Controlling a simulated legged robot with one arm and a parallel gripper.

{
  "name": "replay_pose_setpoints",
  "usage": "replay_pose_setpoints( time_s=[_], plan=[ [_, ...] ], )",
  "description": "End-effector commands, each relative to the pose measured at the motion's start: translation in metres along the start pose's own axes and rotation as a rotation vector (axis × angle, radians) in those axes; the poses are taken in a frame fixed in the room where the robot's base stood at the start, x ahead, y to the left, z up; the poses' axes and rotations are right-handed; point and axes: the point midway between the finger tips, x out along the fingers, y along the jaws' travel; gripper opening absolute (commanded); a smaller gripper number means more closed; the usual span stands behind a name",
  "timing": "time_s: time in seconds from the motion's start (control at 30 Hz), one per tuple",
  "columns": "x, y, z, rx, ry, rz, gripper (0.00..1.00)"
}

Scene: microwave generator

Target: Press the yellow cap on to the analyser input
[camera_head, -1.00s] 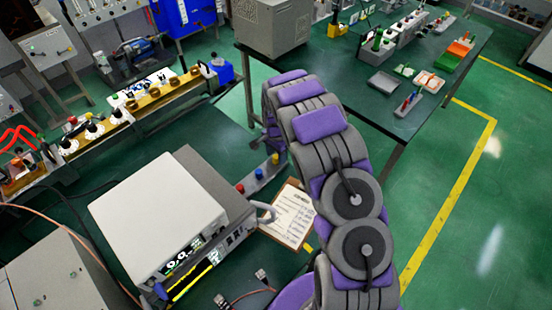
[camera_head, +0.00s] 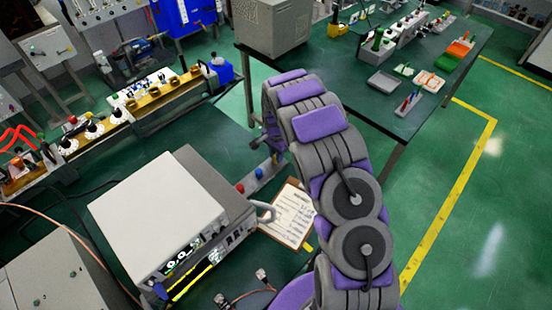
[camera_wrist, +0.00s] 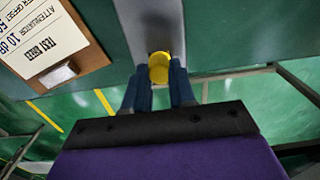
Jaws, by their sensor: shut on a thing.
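The yellow cap (camera_wrist: 160,66) is between the two dark fingers of my gripper (camera_wrist: 159,78) in the wrist view, over the grey strip (camera_wrist: 155,20). I cannot tell whether it still touches the strip. My gripper is shut on the cap. In the head view my arm hides the cap and most of the gripper. A red cap (camera_head: 240,188) and a blue cap (camera_head: 258,173) stand on the strip. The analyser, a pale box (camera_head: 155,210) with a lit display (camera_head: 185,255), sits left of the arm. I cannot make out its input clearly.
A clipboard (camera_head: 290,215) with a test sheet lies right of the analyser; it also shows in the wrist view (camera_wrist: 45,45). Cables with metal connectors (camera_head: 262,276) lie in front of the analyser. A bench (camera_head: 440,75) with trays stands at the back right.

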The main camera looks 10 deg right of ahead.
Motion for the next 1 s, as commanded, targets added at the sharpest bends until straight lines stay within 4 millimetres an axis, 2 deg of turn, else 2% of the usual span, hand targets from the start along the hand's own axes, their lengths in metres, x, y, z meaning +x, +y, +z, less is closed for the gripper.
replay_pose_setpoints(
  time_s=[1.0],
  plan=[
    [-0.033, 0.0, 0.0, 0.0, 0.0, 0.0, 0.0]
  ],
)
